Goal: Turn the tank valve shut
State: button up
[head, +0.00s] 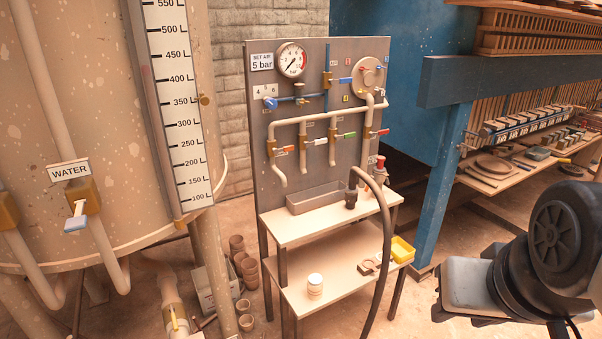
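A big beige tank (100,130) fills the left of the head view. A second valve on the tank's side, under a WATER label (69,172), has a blue-tipped white lever (76,215). Which of these is the tank valve I cannot tell for sure; panel labels are too small to read.
A grey valve panel (345,75) with a gauge, pipes and coloured levers stands over a two-shelf bench (335,212). Flowerpots (250,270) and a crate stand between tank and bench. A blue press frame (440,190) is at right.

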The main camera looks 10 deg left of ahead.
aim_at(172, 310)
jog(key=i+u, duration=0.1)
jog(key=u, duration=0.3)
jog(key=i+l+u, duration=0.1)
jog(key=u, duration=0.3)
jog(key=i+l+u, duration=0.1)
jog(key=u, duration=0.3)
jog(key=i+l+u, duration=0.15)
jog(key=u, duration=0.25)
jog(key=i+l+u, duration=0.2)
jog(key=u, duration=0.2)
jog(key=i+l+u, duration=0.2)
jog(key=u, duration=0.25)
jog(key=i+l+u, duration=0.1)
jog(key=l+u, duration=0.3)
